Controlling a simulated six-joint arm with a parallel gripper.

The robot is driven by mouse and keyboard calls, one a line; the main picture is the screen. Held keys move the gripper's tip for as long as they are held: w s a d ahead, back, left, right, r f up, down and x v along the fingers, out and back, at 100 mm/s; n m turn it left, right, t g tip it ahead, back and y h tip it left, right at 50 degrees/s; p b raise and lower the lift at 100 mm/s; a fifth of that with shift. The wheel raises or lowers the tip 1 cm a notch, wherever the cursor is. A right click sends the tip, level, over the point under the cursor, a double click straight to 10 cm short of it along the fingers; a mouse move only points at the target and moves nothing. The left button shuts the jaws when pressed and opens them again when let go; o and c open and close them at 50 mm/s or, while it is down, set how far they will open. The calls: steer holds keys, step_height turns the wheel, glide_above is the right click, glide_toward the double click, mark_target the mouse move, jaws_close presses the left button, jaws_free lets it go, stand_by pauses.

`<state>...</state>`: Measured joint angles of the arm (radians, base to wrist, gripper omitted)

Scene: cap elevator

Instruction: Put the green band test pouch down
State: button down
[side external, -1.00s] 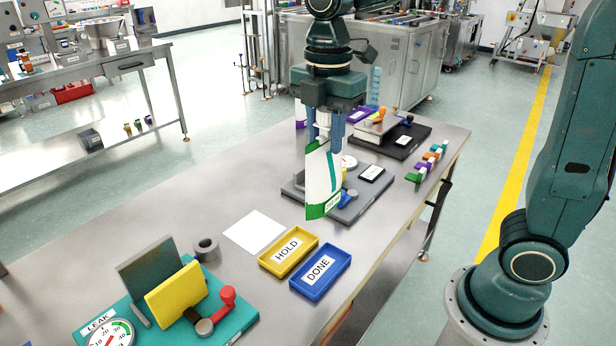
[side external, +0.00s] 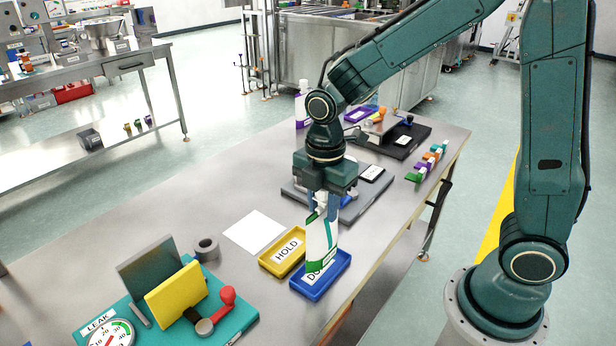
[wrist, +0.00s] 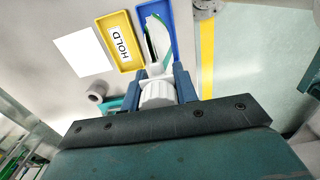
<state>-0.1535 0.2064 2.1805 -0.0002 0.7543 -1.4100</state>
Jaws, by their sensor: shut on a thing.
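The green band test pouch (side external: 320,245) is white with green edging and hangs upright from my gripper (side external: 321,205). My gripper is shut on the pouch's white top fitting, which also shows between the fingers in the wrist view (wrist: 160,92). The pouch's lower end is over the blue DONE tray (side external: 323,287) and hides part of its label. I cannot tell whether it touches the tray floor. In the wrist view the pouch (wrist: 158,42) lies across the blue tray (wrist: 168,12).
The yellow HOLD tray (side external: 270,262) is directly left of the DONE tray. A white sheet (side external: 254,231) lies behind it. A teal LEAK fixture (side external: 235,325) with a yellow plate stands at front left. A grey platform (side external: 365,195) is behind the gripper.

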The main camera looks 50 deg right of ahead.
mark_target(323, 222)
steer(key=shift+f, duration=2.3)
steer(key=c, duration=1.1)
jaws_free()
steer(key=shift+r, duration=0.1)
step_height(323, 222, up, 12)
steer(key=shift+r, duration=0.1)
